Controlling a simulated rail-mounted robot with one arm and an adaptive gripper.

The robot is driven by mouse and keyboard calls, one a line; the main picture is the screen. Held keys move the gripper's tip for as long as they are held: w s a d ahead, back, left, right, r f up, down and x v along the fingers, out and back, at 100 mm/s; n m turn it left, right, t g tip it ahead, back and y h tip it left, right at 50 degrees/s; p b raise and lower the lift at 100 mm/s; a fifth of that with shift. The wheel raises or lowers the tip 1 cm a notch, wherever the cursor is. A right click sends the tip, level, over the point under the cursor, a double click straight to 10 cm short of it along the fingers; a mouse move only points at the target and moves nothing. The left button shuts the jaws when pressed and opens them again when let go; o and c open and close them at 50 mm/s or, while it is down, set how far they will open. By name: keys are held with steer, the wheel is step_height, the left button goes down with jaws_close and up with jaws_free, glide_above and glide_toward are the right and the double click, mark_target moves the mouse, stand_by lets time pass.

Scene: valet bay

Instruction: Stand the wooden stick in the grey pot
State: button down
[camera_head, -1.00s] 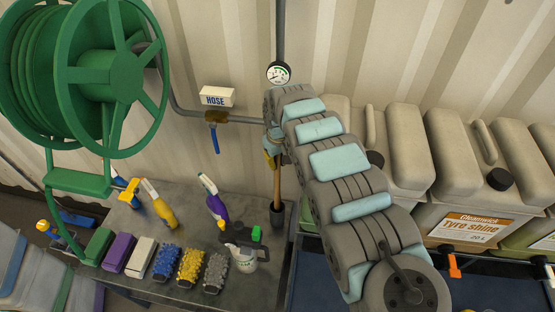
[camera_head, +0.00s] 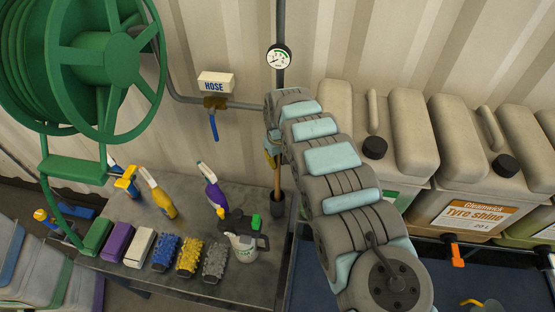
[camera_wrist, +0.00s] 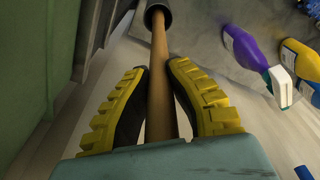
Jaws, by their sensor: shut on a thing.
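The wooden stick (camera_head: 277,178) is a light brown rod, close to upright. My gripper (camera_head: 270,157) is shut on it; in the wrist view the yellow-padded fingers (camera_wrist: 160,88) lie on both sides of the stick (camera_wrist: 160,60). The small dark grey pot (camera_head: 277,205) stands at the bench's right edge, straight below my gripper. In the wrist view the stick's far end meets the mouth of the pot (camera_wrist: 152,17). How deep it sits is hidden. My wrist hides the stick's upper end in the head view.
Spray bottles, including a purple one (camera_head: 213,187) and a yellow one (camera_head: 158,194), stand left of the pot on the grey bench (camera_head: 190,210). Large beige canisters (camera_head: 470,190) stand to the right.

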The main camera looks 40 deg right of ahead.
steer(key=shift+f, duration=0.1)
steer(key=c, duration=1.1)
jaws_free()
steer(key=shift+s+r, duration=0.15)
steer(key=shift+r, duration=2)
steer(key=shift+s+r, duration=0.15)
steer(key=shift+r, duration=3.1)
steer(key=shift+s+r, duration=0.1)
steer(key=shift+r, duration=0.5)
steer(key=shift+a, duration=0.1)
